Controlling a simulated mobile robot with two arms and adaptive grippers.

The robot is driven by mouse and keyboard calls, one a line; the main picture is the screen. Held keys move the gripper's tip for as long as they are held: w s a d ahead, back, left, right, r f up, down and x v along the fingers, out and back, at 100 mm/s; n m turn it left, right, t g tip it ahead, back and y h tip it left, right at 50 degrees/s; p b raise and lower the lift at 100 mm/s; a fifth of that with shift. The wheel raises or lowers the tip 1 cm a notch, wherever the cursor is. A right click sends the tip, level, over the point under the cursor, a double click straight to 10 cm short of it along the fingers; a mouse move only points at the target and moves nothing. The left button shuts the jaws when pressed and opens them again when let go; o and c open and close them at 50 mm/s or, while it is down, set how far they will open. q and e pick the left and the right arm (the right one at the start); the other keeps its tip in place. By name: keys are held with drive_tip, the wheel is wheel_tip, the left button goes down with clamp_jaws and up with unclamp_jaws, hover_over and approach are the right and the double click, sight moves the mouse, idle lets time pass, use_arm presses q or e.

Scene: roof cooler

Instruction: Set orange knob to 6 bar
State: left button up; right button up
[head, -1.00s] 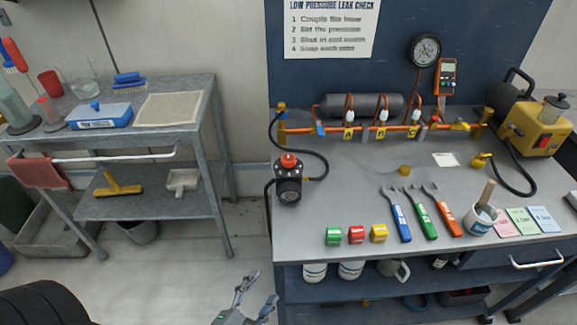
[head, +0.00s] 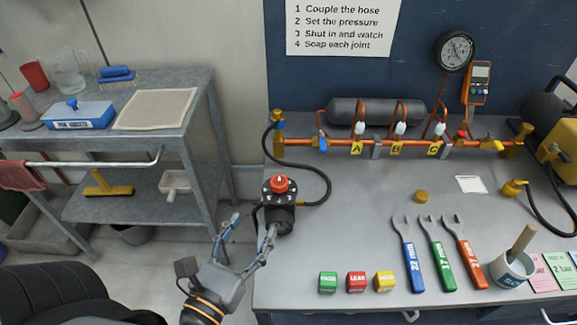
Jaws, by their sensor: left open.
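The orange knob (head: 279,184) sits on top of the black pressure regulator (head: 280,215), at the left end of the grey bench. A white mark shows on the knob, and pale marks lie on the black dial around it. The setting is too small to read. My left gripper (head: 253,227) is open and empty, with its fingers pointing up, just left of and below the regulator in the picture. One finger overlaps the regulator's lower left side; I cannot tell whether it touches. The knob is outside the fingers. My right gripper is not in view.
A black hose (head: 322,172) loops from the regulator to the copper manifold (head: 340,146). Coloured blocks (head: 356,282) and several wrenches (head: 439,254) lie at the bench front. A grey side table (head: 190,108) stands left, across a gap.

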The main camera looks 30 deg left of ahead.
sight(279, 181)
use_arm(q)
drive_tip(key=w+p, duration=0.2)
drive_tip(key=w, duration=0.2)
drive_tip(key=w+p, duration=0.3)
drive_tip(key=w, duration=0.1)
drive_tip(key=w+p, duration=0.3)
drive_tip(key=w, duration=0.1)
drive_tip(key=shift+w+a+r, duration=0.2)
drive_tip(key=shift+a, duration=0.15)
drive_tip(key=shift+w, duration=0.3)
drive_tip(key=shift+w+f+p, duration=0.1)
drive_tip(key=shift+p, duration=0.2)
drive_tip(key=c, duration=1.2)
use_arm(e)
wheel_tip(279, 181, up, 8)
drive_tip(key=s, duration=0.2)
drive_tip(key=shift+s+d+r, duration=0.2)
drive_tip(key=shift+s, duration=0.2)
use_arm(q)
drive_tip(key=shift+m+h, duration=0.3)
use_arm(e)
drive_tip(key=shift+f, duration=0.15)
